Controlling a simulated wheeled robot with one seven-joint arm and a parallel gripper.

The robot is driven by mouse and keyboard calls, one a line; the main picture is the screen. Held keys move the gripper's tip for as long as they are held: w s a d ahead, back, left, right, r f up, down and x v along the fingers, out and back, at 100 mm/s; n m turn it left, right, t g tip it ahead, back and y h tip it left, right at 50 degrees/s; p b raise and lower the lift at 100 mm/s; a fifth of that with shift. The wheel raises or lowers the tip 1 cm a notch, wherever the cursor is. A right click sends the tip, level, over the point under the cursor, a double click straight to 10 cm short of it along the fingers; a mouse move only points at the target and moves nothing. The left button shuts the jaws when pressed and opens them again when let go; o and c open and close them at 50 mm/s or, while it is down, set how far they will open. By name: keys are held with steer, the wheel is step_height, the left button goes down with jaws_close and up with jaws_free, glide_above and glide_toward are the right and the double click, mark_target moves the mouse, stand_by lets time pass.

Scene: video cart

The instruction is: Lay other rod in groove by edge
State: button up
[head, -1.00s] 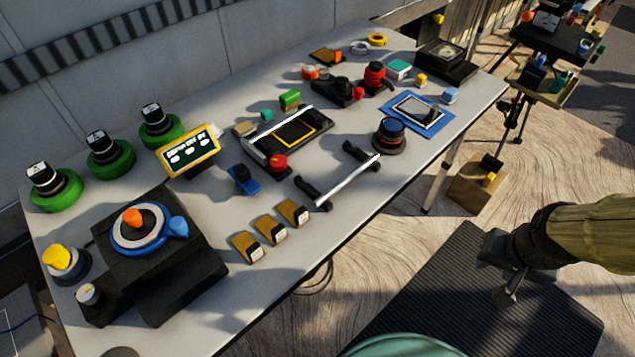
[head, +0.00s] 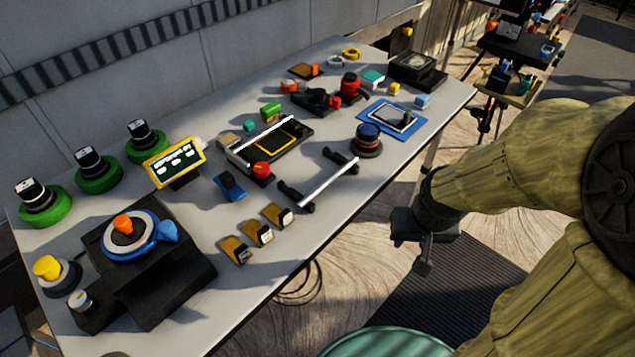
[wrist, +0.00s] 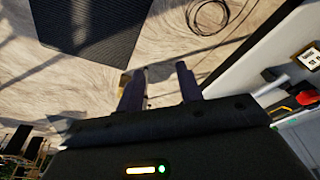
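One white rod (head: 330,183) lies across two black holders (head: 291,194) near the table's front edge. Another white rod (head: 263,139) lies along the back long side of a black tray (head: 296,146) with a yellow-framed panel. The grooves themselves are too small to make out. My gripper (head: 424,258) hangs beyond the table's front edge, to the right of the near rod and apart from it. In the wrist view my gripper (wrist: 159,70) has its two fingers spread with only floor between them. Part of a pale rod (wrist: 270,87) shows at the right there.
A red knob (head: 262,169) stands at the tray's near left corner. A black and blue dial (head: 367,139) stands close to the rod's right holder. Several yellow-black blocks (head: 258,233) line the front edge. A blue mat (head: 392,118) lies to the right.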

steer(key=shift+o, duration=0.4)
steer(key=shift+r, duration=0.1)
steer(key=w+a+r+m+t+y+p, duration=0.1)
steer(key=w+r+p, duration=0.4)
steer(key=p, duration=0.6)
steer(key=w+a+r+m+y+p, duration=0.4)
steer(key=w+a+r+m+p, duration=0.1)
steer(key=p, duration=0.6)
steer(key=shift+w+a+m+t+y, duration=0.4)
steer(key=shift+w+m, duration=0.4)
steer(key=shift+w, duration=0.4)
steer(key=shift+a, duration=0.1)
steer(key=p, duration=0.3)
glide_toward(329, 181)
steer(key=shift+w+a+f, duration=0.1)
steer(key=shift+w+f, duration=0.3)
steer(key=shift+f, duration=0.2)
steer(key=shift+w+a+f, duration=0.1)
steer(key=shift+w+f, duration=0.3)
steer(key=shift+f, duration=0.2)
